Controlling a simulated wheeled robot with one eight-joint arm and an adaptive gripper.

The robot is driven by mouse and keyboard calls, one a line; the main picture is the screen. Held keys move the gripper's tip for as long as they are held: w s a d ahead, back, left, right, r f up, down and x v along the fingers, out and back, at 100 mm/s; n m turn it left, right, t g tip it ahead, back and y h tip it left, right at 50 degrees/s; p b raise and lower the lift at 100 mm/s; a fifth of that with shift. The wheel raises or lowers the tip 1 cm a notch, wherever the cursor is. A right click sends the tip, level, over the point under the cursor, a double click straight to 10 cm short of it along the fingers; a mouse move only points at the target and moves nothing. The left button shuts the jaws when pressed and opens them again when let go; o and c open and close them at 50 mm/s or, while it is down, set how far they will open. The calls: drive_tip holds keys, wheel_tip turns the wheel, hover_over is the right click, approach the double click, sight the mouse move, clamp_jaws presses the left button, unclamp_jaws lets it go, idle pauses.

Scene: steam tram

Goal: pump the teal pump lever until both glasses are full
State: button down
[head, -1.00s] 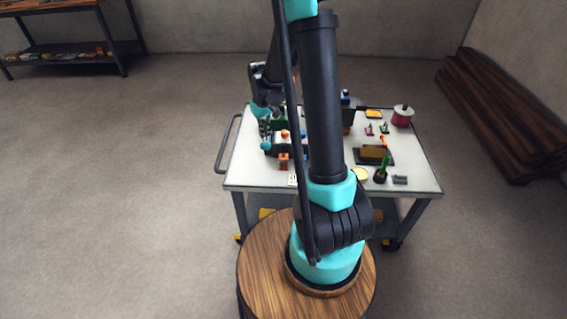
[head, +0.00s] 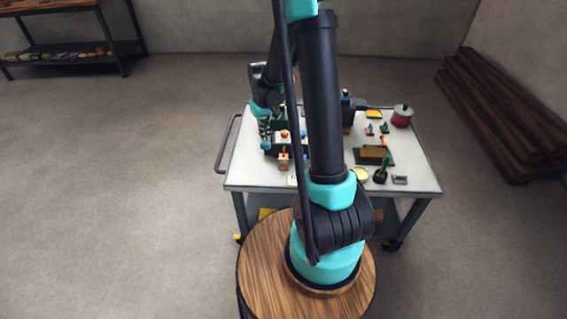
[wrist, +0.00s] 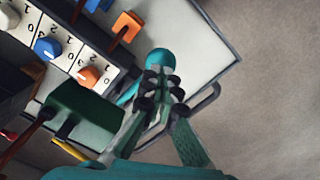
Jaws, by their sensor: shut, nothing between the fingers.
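The teal pump lever has a round teal knob (wrist: 158,60) on a teal rod, at the front left of the cart in the head view (head: 266,146). My gripper (wrist: 161,78) is shut and empty. Its fingertips are right at the knob in the wrist view, and they partly cover the rod; I cannot tell whether they touch it. In the head view my gripper (head: 264,132) is just above the knob. I cannot make out the two glasses or their fill in either view.
A panel (wrist: 55,25) with numbered scales and white, blue and orange knobs is beside the lever. An orange handle (wrist: 127,26) and dark green block (wrist: 88,110) are close by. A rail edges the white cart top (head: 240,172). Several small items stand at the cart's right.

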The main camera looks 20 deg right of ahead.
sight(265, 143)
drive_tip(key=shift+f, duration=2.95)
drive_tip(key=shift+r, duration=2.1)
drive_tip(key=shift+f, duration=2.15)
drive_tip(key=shift+r, duration=2.15)
